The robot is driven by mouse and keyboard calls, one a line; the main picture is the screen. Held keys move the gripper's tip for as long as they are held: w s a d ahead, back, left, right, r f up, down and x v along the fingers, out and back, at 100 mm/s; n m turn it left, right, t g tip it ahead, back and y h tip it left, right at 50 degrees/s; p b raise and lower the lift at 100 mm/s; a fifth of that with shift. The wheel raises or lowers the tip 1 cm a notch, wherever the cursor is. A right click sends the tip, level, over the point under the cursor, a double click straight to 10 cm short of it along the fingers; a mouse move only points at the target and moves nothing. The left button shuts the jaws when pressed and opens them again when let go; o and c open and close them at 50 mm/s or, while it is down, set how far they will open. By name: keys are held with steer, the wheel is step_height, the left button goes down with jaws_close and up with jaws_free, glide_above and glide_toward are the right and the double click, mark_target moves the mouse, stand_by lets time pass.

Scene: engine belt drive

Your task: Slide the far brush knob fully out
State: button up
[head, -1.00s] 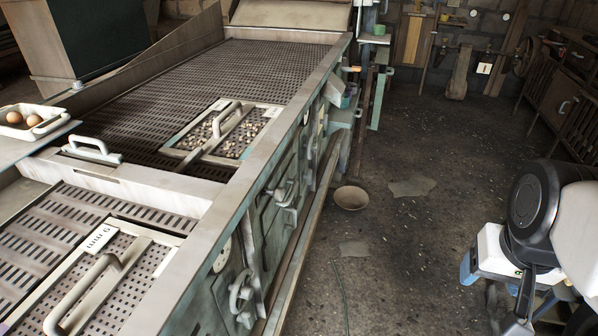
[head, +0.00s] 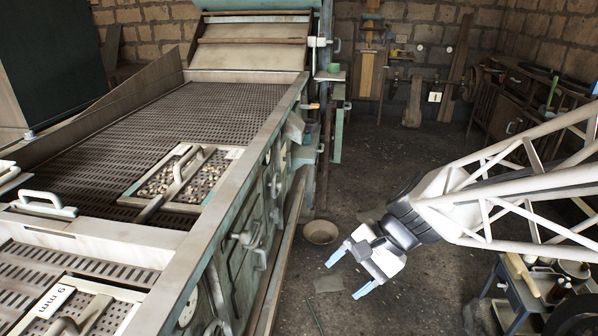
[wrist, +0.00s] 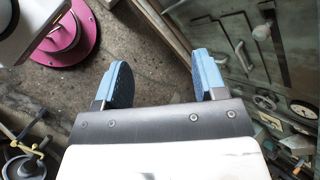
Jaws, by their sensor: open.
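The machine (head: 265,185) runs along the left of the head view, its green side facing the aisle. A small orange-tipped knob (head: 308,106) sticks out near the far end of that side; I cannot tell for sure whether it is the far brush knob. My gripper (head: 350,272) is open and empty over the aisle, right of the machine and apart from it. In the wrist view my blue fingers (wrist: 165,80) are spread with only floor between them. The machine's side panel shows at right there, with a lever handle (wrist: 245,55) and a small handwheel (wrist: 265,102).
A bowl (head: 320,232) lies on the floor beside the machine. A sieve tray (head: 128,200) with a handle rests on the perforated deck. A tool cart (head: 520,300) stands at lower right. A pink round base (wrist: 75,45) is at the wrist view's upper left. The aisle floor is mostly clear.

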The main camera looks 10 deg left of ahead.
steer(key=w+a+f+m+g+y, duration=0.1)
steer(key=w+a+f+m+y, duration=0.3)
steer(key=w+a+m+y, duration=0.55)
steer(key=m+t, duration=0.3)
glide_toward(239, 237)
steer(key=shift+w+a+f+y, duration=0.25)
steer(key=shift+a+f, duration=0.15)
steer(key=shift+a, duration=0.2)
steer(key=shift+w+a+f+y, duration=0.2)
steer(key=shift+a+f, duration=0.25)
steer(key=shift+a, duration=0.2)
steer(key=shift+a, duration=0.1)
steer(key=shift+a, duration=3.8)
jaws_close()
steer(key=w, duration=2.4)
steer(key=shift+w, duration=0.2)
jaws_free()
